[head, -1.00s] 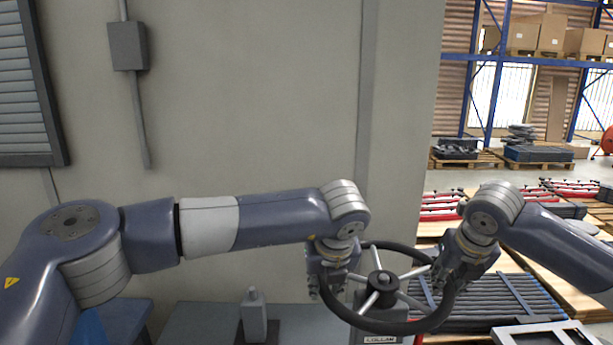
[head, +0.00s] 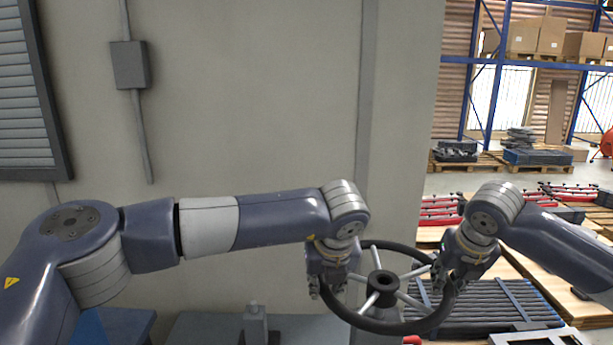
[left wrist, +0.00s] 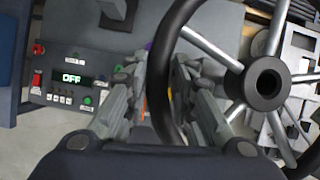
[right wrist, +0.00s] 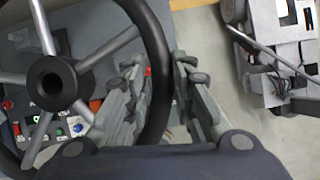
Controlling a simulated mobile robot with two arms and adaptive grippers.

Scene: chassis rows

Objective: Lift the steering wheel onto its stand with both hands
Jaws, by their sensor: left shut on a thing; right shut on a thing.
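The steering wheel (head: 400,326) has a dark rim, silver spokes and a black hub, and it is held up, tilted, between both hands. My left gripper (head: 325,284) is shut on the left side of the rim, which runs between its fingers in the left wrist view (left wrist: 155,75). My right gripper (head: 443,283) is shut on the right side of the rim, as the right wrist view (right wrist: 160,70) also shows. A grey post (head: 255,324), possibly the stand, is upright on the bench to the left, apart from the wheel. Its base is cut off by the picture's edge.
The grey bench top (head: 200,328) lies below the arms, with a wall (head: 250,110) behind. A control panel (left wrist: 72,78) reading OFF is below the wheel. Pallets with dark bars (head: 490,305) and red parts (head: 440,208) lie to the right.

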